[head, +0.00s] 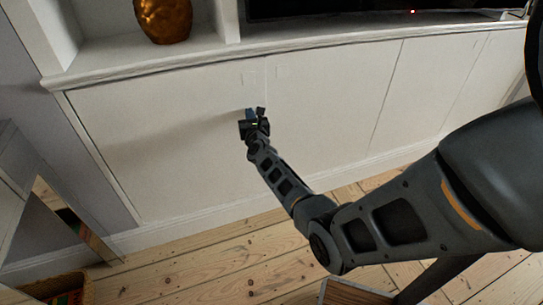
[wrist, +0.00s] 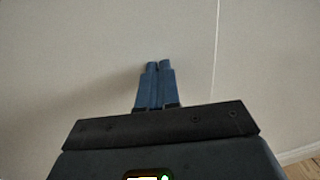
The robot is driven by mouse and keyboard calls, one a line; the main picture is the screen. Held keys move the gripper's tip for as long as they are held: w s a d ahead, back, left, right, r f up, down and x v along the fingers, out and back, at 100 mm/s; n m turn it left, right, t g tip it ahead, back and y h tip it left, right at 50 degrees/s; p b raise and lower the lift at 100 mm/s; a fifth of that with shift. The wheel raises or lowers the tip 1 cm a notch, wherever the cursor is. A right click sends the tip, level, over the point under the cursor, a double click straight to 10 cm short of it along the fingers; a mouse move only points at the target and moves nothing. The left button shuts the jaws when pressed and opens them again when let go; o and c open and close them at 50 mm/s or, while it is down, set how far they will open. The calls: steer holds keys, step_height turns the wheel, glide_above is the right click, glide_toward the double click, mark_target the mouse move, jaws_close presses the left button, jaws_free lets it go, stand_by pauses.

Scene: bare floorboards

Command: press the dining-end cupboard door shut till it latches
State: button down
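The white cupboard door (head: 165,140) is the leftmost panel of the low built-in unit. It looks flush with the panel beside it, with a thin seam on its right side. In the wrist view the door (wrist: 70,60) fills the left and middle, with the seam to the right of the fingers. My gripper (head: 251,112) is at the upper right part of this door, just left of the seam. In the wrist view its blue fingers (wrist: 158,66) are together with nothing between them, their tips at or very near the door face. I cannot tell whether they touch it.
More white panels (head: 330,95) run to the right. A shelf above holds a bronze vase (head: 164,18) and a dark screen (head: 370,8). A white piece of furniture (head: 20,170) and a basket (head: 55,290) stand at the left. Bare floorboards (head: 215,265) lie in front.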

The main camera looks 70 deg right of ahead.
steer(key=shift+b+x, duration=0.45)
steer(key=shift+x, duration=0.3)
steer(key=shift+s+r, duration=0.1)
steer(key=shift+s, duration=0.05)
steer(key=p+v, duration=0.3)
steer(key=v, duration=1)
steer(key=shift+p, duration=0.4)
stand_by(0.6)
